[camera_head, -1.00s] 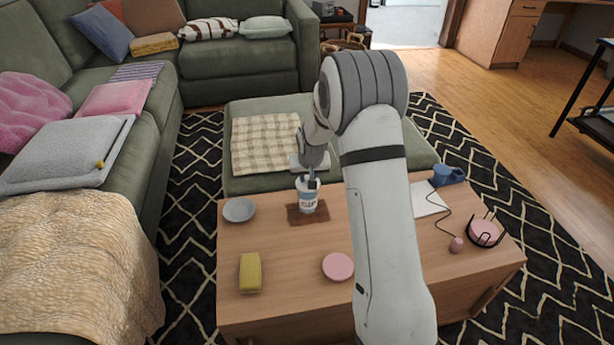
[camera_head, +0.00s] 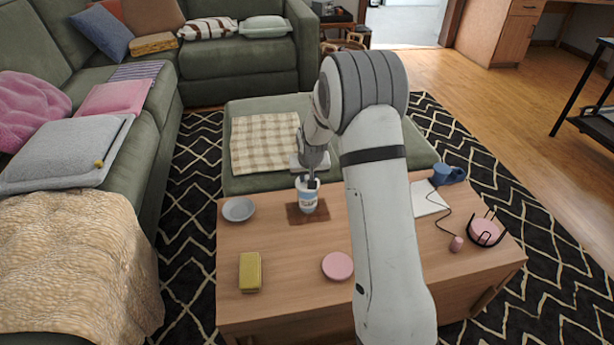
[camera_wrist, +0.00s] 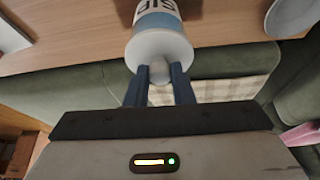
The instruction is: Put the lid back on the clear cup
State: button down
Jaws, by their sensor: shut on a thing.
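The cup (camera_head: 308,201), pale with a blue and white label, stands upright on a brown mat (camera_head: 293,216) on the coffee table. In the wrist view the cup (camera_wrist: 157,8) shows its label's letters upside down. The white round lid (camera_wrist: 160,46) covers the cup's mouth in that view; I cannot tell whether it sits fully down on the rim. My gripper (camera_wrist: 160,74) is shut on the lid's pale round knob (camera_wrist: 159,68), one finger on each side. In the head view my gripper (camera_head: 311,183) is directly above the cup, and the lid is mostly hidden.
On the table (camera_head: 290,290) are a grey bowl (camera_head: 239,209), a yellow block (camera_head: 250,272), a pink disc (camera_head: 338,266), a blue mug (camera_head: 448,175), white paper (camera_head: 428,203) and a black wire holder (camera_head: 486,230). A green ottoman (camera_head: 240,185) stands behind. My arm hides the table's middle right.

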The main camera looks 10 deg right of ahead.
jog(key=c, duration=0.7)
grip_release()
jog(key=shift+r, duration=0.15)
jog(key=shift+r+p, duration=2.15)
jog(key=shift+r, duration=1.2)
grip_shut()
